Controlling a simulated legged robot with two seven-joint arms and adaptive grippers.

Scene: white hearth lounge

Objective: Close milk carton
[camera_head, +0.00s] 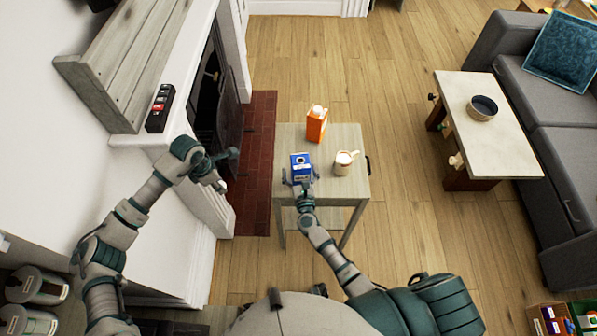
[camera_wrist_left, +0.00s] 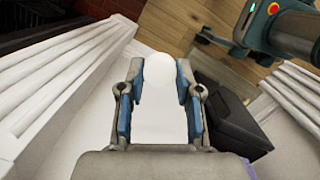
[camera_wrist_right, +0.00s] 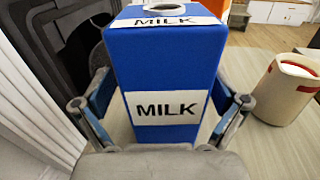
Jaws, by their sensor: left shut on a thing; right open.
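The blue milk carton (camera_head: 301,161) stands upright on the small side table (camera_head: 345,186). Its top shows a white ring around a dark opening in the right wrist view (camera_wrist_right: 165,8), with no cap on it. My right gripper (camera_head: 301,184) is open, its fingers on either side of the carton. My left gripper (camera_head: 225,168) is held out left of the table, over the hearth area. It is shut on a round white thing (camera_wrist_left: 158,72), which looks like a cap; its lower edge blends with the white behind it.
An orange carton (camera_head: 317,126) and a cream mug (camera_head: 344,163) stand on the same table. The white fireplace with a brick hearth (camera_head: 257,150) is on the left. A coffee table (camera_head: 490,130) with a bowl (camera_head: 482,108) is on the right.

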